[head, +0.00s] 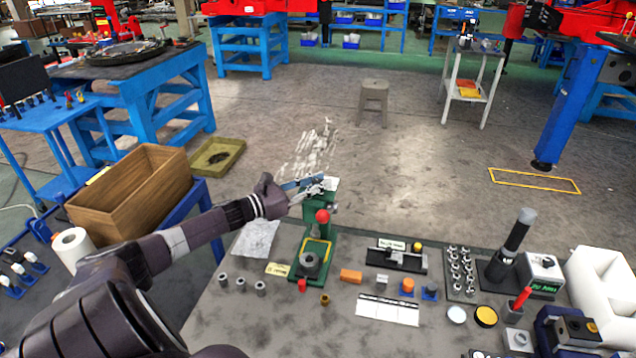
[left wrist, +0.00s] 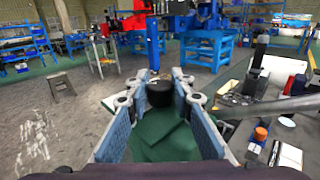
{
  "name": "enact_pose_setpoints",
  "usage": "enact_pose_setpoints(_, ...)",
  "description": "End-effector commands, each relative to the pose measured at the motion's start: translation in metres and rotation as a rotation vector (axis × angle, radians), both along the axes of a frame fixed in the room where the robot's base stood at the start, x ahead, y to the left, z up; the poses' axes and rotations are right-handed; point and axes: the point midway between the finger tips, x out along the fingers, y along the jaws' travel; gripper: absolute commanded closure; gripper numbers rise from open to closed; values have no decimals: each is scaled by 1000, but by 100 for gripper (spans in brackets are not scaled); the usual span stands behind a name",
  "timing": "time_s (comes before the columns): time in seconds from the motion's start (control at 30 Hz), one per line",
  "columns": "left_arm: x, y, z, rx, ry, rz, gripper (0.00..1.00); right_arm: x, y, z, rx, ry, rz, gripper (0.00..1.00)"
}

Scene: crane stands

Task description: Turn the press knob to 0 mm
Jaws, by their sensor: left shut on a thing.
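The green press (head: 305,258) stands on the table with a red ball (head: 322,216) at its front and a grey round part at its base. My left gripper (head: 318,185) is at the top of the press. In the left wrist view the dark round press knob (left wrist: 160,94) sits between the tips of my left gripper (left wrist: 160,88), above the green press body (left wrist: 165,138). The jaws are shut on the knob. In the head view the knob is hidden by the gripper, and I cannot read its setting. My right gripper is not in view.
The grey table (head: 270,330) holds small grey cylinders, an orange block (head: 350,276), a black fixture (head: 397,256), and a white printed sheet (head: 388,309). A box with a green display (head: 541,275) stands at right beside a tall black post (head: 512,245). A wooden crate (head: 130,193) is at left.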

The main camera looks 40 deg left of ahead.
Motion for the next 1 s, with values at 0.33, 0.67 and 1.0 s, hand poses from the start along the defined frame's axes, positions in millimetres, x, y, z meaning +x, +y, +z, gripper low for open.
enact_pose_setpoints(0.33, 1, -4, 6, -8, -3, 89, 100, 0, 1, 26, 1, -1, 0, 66)
enact_pose_setpoints(0.67, 1, -4, 3, -8, -5, 291, 100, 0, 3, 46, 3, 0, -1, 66)
enact_pose_setpoints(1.0, 0, -1, 2, -2, -3, 396, 100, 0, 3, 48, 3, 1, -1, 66)
